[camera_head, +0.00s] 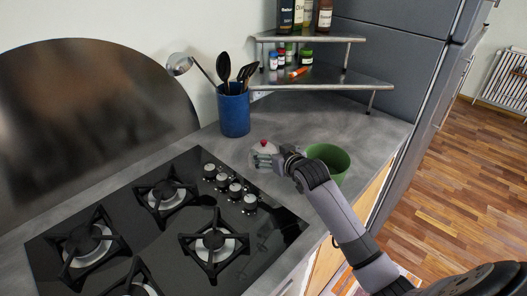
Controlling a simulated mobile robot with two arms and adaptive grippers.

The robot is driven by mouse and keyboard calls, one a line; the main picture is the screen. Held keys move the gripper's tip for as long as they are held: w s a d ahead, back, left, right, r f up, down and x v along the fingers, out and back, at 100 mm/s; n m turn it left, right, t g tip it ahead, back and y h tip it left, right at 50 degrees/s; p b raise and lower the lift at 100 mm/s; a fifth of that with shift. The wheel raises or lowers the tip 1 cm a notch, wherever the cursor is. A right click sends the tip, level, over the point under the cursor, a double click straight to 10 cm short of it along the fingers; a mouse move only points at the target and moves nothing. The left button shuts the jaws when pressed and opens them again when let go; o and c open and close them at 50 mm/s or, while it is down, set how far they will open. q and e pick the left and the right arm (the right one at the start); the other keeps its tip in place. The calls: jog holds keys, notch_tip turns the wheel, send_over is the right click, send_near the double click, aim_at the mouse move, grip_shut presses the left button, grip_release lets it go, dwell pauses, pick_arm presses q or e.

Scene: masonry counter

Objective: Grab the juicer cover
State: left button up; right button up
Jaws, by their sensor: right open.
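The juicer cover (264,147) is a pale, see-through dome with a small red knob on top. It is on the grey counter, to the right of the blue utensil pot. My right gripper (264,160) is open at the near side of the cover, with its fingers in front of the cover's lower part. I cannot tell whether the fingers touch it. A green bowl (338,163) stands just right of my gripper, partly hidden by my arm. My left gripper is not in view.
A blue pot (234,112) with black utensils and a ladle stands behind on the left. A black gas hob (165,230) fills the near left. A two-tier metal corner shelf (330,80) with bottles and jars stands behind. Clear counter (345,120) lies behind the bowl.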

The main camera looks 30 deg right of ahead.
aim_at(265, 146)
jog(key=shift+r+p+x, duration=0.1)
jog(key=shift+p+x, duration=0.25)
jog(key=shift+x, duration=1.05)
jog(key=shift+r+p+x, duration=0.15)
jog(key=shift+p+x, duration=0.15)
jog(key=shift+x, duration=1.1)
jog(key=shift+a, duration=0.15)
jog(key=c, duration=1.2)
jog(key=shift+c, duration=0.4)
jog(key=shift+r, duration=0.1)
